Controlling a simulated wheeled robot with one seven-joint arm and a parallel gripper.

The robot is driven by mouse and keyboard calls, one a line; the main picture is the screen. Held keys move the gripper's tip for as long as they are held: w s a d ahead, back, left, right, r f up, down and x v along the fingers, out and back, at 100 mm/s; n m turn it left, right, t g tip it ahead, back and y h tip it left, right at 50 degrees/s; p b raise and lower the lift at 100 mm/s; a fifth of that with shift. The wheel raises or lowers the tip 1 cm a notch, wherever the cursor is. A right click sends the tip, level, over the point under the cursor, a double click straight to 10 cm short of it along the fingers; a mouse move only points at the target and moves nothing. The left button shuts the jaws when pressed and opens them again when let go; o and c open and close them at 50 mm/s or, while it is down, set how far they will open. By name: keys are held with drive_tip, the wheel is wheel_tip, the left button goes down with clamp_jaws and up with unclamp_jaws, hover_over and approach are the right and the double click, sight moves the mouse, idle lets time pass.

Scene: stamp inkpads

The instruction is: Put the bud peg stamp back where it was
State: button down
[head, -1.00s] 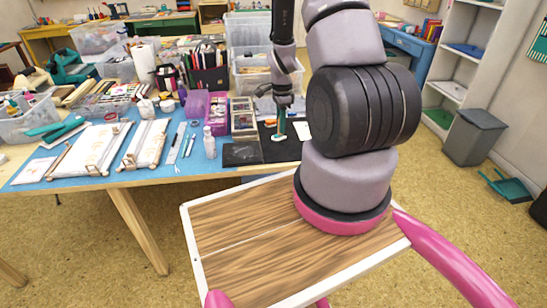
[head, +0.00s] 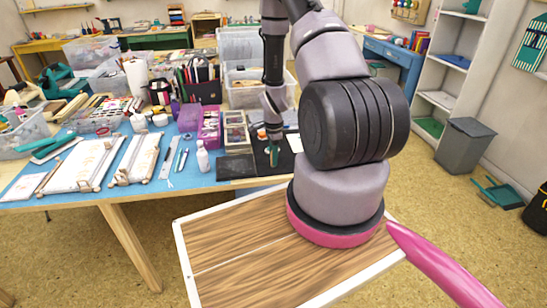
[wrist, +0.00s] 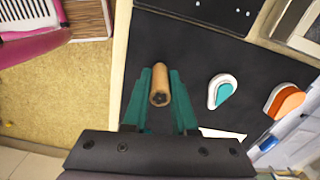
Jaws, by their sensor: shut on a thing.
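My gripper (wrist: 160,78) has teal fingers and is shut on the bud peg stamp (wrist: 160,92), a short light-wood cylinder with a dark mark on its end facing the wrist camera. In the head view my gripper (head: 273,155) is over the front part of the black mat (head: 262,167). The stamp's far end is hidden, so I cannot tell if it touches the mat. A teal inkpad (wrist: 223,91) with a white rim lies right of the stamp in the wrist view. An orange inkpad (wrist: 289,101) lies further right.
A white card (head: 295,142) is on the mat's right side. A white bottle (head: 203,158) stands further left. The mat around the stamp is bare, close to the table's front edge.

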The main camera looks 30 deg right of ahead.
drive_tip(key=c, duration=0.7)
unclamp_jaws()
wheel_tip(320, 180, up, 12)
drive_tip(key=shift+r, duration=0.15)
drive_tip(key=s+a+r+n+t, duration=0.1)
drive_tip(key=a+r+n+t, duration=0.15)
drive_tip(key=r, duration=0.95)
drive_tip(key=s+a+r+n+t, duration=0.1)
drive_tip(key=a+r+n, duration=0.3)
drive_tip(key=r, duration=0.7)
drive_tip(key=s+a+r+n+t+y, duration=0.1)
drive_tip(key=s+a+r+n+t, duration=0.1)
drive_tip(key=s+r, duration=0.6)
drive_tip(key=s+a+r+n+t+y, duration=0.1)
drive_tip(key=s+a+r+n, duration=0.4)
drive_tip(key=s+r+n, duration=0.2)
wheel_tip(320, 180, up, 2)
drive_tip(key=s, duration=0.2)
drive_tip(key=shift+s+r+t, duration=0.15)
drive_tip(key=shift+s+t, duration=0.2)
